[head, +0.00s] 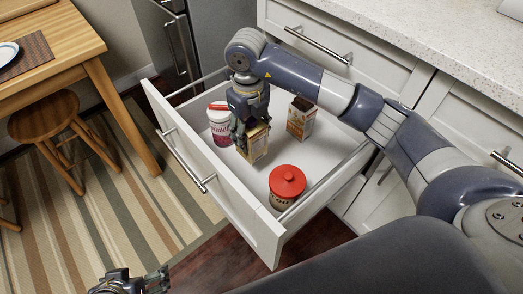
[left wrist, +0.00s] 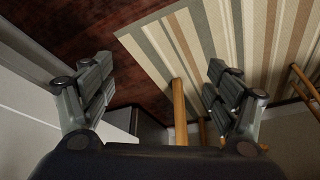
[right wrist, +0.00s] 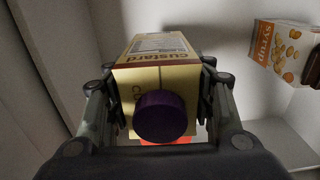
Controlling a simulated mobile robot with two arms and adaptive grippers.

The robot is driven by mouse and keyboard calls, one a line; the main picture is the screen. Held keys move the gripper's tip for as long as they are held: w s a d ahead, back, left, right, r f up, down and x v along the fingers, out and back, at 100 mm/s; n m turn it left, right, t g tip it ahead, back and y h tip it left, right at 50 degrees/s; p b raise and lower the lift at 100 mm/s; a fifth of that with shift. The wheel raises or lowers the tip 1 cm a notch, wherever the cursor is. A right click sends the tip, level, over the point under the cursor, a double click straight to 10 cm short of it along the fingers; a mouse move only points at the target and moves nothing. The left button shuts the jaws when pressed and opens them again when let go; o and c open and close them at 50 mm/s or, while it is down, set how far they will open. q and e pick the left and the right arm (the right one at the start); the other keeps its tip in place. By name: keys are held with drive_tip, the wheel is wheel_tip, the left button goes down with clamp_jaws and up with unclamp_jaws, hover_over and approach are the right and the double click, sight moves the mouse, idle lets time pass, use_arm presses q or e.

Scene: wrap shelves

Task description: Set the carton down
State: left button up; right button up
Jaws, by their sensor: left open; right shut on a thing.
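The custard carton (head: 257,144) is yellow and stands in the open white drawer (head: 231,194), or just above its floor; I cannot tell if it touches. My right gripper (head: 250,125) is above it and shut on its upper part. In the right wrist view the carton (right wrist: 158,60) shows a purple cap (right wrist: 164,116) between the fingers of the right gripper (right wrist: 157,95). My left gripper (head: 135,285) is low at the bottom edge of the head view. In the left wrist view the left gripper (left wrist: 155,85) is open and empty over the floor.
In the drawer are a red-lidded jar (head: 287,186) at the front, a white and pink tub (head: 219,125) left of the carton and a syrup carton (head: 301,117) to the right. It also shows in the right wrist view (right wrist: 283,52). A stool (head: 56,115) and wooden table (head: 55,65) stand left.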

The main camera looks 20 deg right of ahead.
wheel_tip(320, 180, down, 4)
drive_tip(key=shift+f+b, duration=0.15)
drive_tip(key=shift+b, duration=0.2)
wheel_tip(320, 180, down, 3)
drive_tip(key=shift+r+b, duration=0.15)
drive_tip(key=shift+b, duration=0.2)
use_arm(q)
drive_tip(key=w+d+r+t+h, duration=0.1)
drive_tip(key=w+r+t, duration=0.3)
drive_tip(key=w, duration=0.4)
drive_tip(key=shift+w+d+t, duration=0.2)
drive_tip(key=shift+d+t, duration=0.1)
drive_tip(key=shift+d, duration=0.6)
drive_tip(key=shift+w+r, duration=0.1)
drive_tip(key=shift+w, duration=0.05)
use_arm(e)
drive_tip(key=shift+f, duration=0.25)
drive_tip(key=o, duration=1.5)
use_arm(q)
drive_tip(key=shift+w+d+r, duration=0.1)
drive_tip(key=shift+w+r, duration=0.05)
